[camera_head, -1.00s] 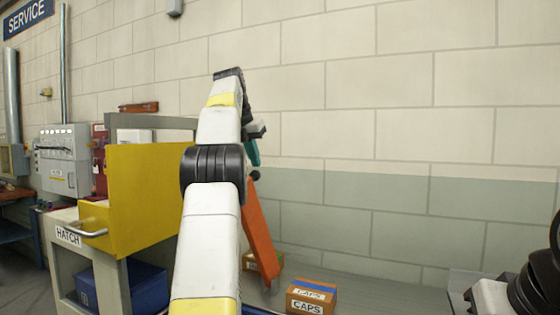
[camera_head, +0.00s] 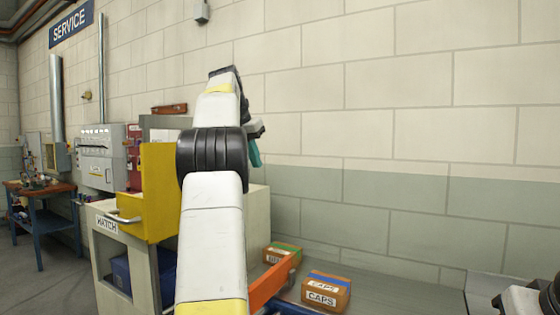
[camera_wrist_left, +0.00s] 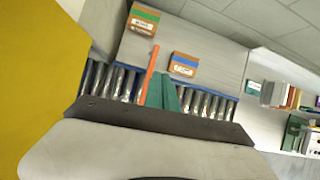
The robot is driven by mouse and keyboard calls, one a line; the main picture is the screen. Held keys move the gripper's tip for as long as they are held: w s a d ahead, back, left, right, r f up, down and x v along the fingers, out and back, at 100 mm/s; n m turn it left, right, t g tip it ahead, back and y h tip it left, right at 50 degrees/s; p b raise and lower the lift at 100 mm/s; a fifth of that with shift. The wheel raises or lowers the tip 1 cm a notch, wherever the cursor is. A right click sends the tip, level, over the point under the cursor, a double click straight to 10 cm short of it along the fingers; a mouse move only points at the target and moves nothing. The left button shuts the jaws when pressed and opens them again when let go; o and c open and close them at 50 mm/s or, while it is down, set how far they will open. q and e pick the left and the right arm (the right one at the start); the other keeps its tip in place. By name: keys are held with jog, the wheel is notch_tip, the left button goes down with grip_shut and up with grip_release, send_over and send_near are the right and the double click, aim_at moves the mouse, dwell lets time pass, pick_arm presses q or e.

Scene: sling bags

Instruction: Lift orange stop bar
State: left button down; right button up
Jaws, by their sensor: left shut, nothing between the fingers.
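The orange stop bar (camera_head: 270,285) shows low in the head view, just right of my left arm. It slants gently up to the right, and its left end is hidden behind my arm. In the left wrist view it is a thin orange strip (camera_wrist_left: 149,72) beside the teal fingers. My left gripper (camera_head: 254,153) is raised above the bar in the head view, with teal fingertips. It is shut and holds nothing. In the wrist view its fingertips (camera_wrist_left: 165,92) appear close beside the bar, but contact cannot be told. My right gripper is out of view.
A grey cart labelled HATCH (camera_head: 107,224) with a yellow panel (camera_head: 159,190) stands left of my arm. A CAPS box (camera_head: 326,293) and a green-topped box (camera_head: 282,254) are near the bar. Rollers (camera_wrist_left: 205,105) lie beneath. A wall closes the back.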

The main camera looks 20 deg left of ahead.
pick_arm(q)
jog(key=d+f+m+g+y, duration=0.35)
jog(key=f+m, duration=0.65)
jog(key=f, duration=0.6)
jog(key=d+f+m+g+y, duration=0.3)
jog(key=f+m+g, duration=0.2)
jog(key=f+m, duration=0.8)
jog(key=s+d+f+m+t+y, duration=0.1)
jog(key=s+d+f+m+y, duration=0.1)
jog(key=f+m, duration=0.3)
jog(key=s+d+f+m+t+y, duration=0.1)
jog(key=s+f+m+y, duration=0.2)
jog(key=m, duration=1.1)
jog(key=s+d+f+m+t+y, duration=0.2)
jog(key=s+f+m+y, duration=0.1)
jog(key=f+m, duration=0.5)
jog(key=shift+s+d+f+m+y, duration=0.15)
jog(key=shift+d+m, duration=0.05)
jog(key=shift+m, duration=0.35)
jog(key=shift+s+d+f+m+y, duration=0.1)
jog(key=shift+d+f+m, duration=0.05)
jog(key=shift+m, duration=0.4)
jog(key=m, duration=0.2)
jog(key=shift+s+d+f+m+t, duration=0.2)
jog(key=shift+s+f+m+t, duration=0.1)
jog(key=shift+f+m+t, duration=0.1)
jog(key=shift+a, duration=0.1)
